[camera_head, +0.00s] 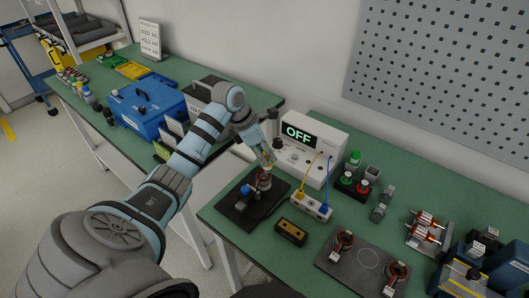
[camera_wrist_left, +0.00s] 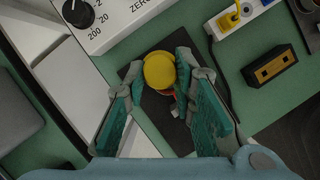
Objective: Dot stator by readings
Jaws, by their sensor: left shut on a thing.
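My left gripper (camera_head: 266,164) is over the black test base (camera_head: 238,215). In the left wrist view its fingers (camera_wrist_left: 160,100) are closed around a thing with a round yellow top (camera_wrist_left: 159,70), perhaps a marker. A copper-and-dark stator (camera_head: 264,181) stands on the base just below the gripper; whether the held thing touches it I cannot tell. A blue knob (camera_head: 245,191) is beside it. The meter (camera_head: 310,148) behind reads OFF. Two more stators, one nearer (camera_head: 396,275) and one farther (camera_head: 343,241), sit on a grey mat (camera_head: 365,278). My right gripper is not in view.
A white socket block (camera_head: 312,207) with yellow and blue leads and a yellow-black block (camera_head: 291,232) lie right of the base. A blue box (camera_head: 147,110) and a sign (camera_head: 149,39) are on the left table.

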